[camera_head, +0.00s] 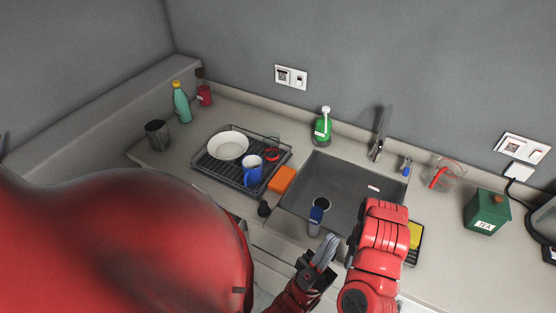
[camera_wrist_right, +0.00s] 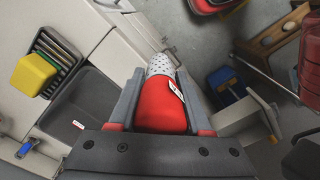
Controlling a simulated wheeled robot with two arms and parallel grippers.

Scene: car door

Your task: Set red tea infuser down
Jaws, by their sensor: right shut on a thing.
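The red tea infuser (camera_wrist_right: 163,110), a red cylinder with a perforated metal end (camera_wrist_right: 162,66), shows in the right wrist view. My right gripper (camera_wrist_right: 167,98) is shut on its red body, one finger on each side. The perforated end points away from the wrist camera. In the head view the right gripper and the infuser are hidden, and my red right arm shows over the sink's front right. My left gripper (camera_head: 317,262) is low in the middle of the head view, in front of the counter. Its opening is unclear.
The sink (camera_head: 345,185) is at the counter's middle. A dish rack (camera_head: 222,172) with a bowl and blue mug stands left. Counter around the green tea box (camera_head: 487,213) is mostly clear.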

